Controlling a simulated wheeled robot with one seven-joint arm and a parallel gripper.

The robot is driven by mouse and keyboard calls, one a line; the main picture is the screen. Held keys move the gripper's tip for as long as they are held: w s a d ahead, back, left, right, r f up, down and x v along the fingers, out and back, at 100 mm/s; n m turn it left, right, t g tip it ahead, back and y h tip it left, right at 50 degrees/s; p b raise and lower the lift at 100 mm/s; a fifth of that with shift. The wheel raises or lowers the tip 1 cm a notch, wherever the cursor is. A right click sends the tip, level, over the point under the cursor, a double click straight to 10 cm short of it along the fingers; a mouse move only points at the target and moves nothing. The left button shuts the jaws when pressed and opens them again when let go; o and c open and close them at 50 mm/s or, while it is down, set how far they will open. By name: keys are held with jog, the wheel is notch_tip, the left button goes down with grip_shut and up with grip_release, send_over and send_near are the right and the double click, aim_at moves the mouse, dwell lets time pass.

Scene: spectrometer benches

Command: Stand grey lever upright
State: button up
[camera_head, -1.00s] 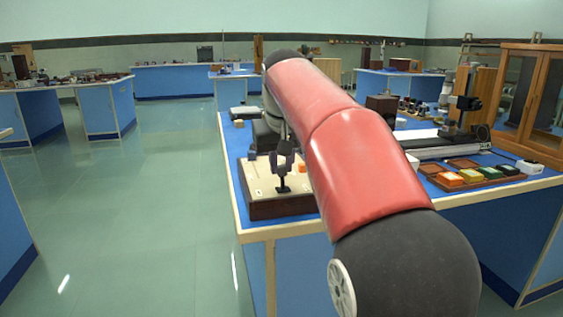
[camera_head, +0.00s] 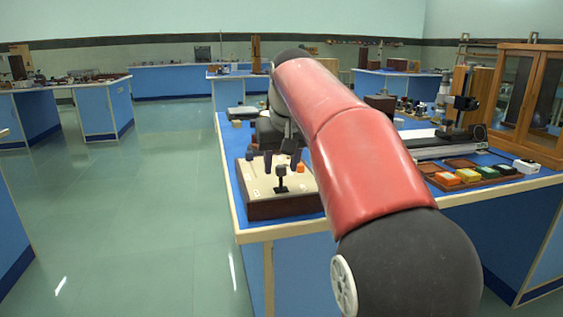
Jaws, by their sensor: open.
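A wooden box with a cream top panel (camera_head: 262,190) stands at the near left corner of the blue bench. A dark grey lever (camera_head: 281,180) with a wide knob rises from the panel on a thin stem. It looks near upright from here, but I cannot tell its tilt toward or away from me. My gripper (camera_head: 281,168) is open, with its two dark fingers spread at either side of the knob, just behind or above it. I cannot tell whether they touch it. My red arm hides part of the box's right side.
An orange piece (camera_head: 300,168) is at the panel's right, close to my gripper. A tray of coloured blocks (camera_head: 466,180) and a white box (camera_head: 526,166) lie to the right on the bench. A wooden glass cabinet (camera_head: 527,100) stands behind. The floor at left is clear.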

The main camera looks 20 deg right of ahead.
jog(key=shift+r, duration=0.1)
jog(key=v, duration=0.7)
jog(key=shift+s+r, duration=0.2)
jog(key=s+f+t, duration=0.1)
jog(key=s+f, duration=2.4)
jog(key=f, duration=0.1)
jog(key=shift+a+f, duration=0.25)
jog(key=shift+a, duration=0.1)
jog(key=shift+s, duration=0.1)
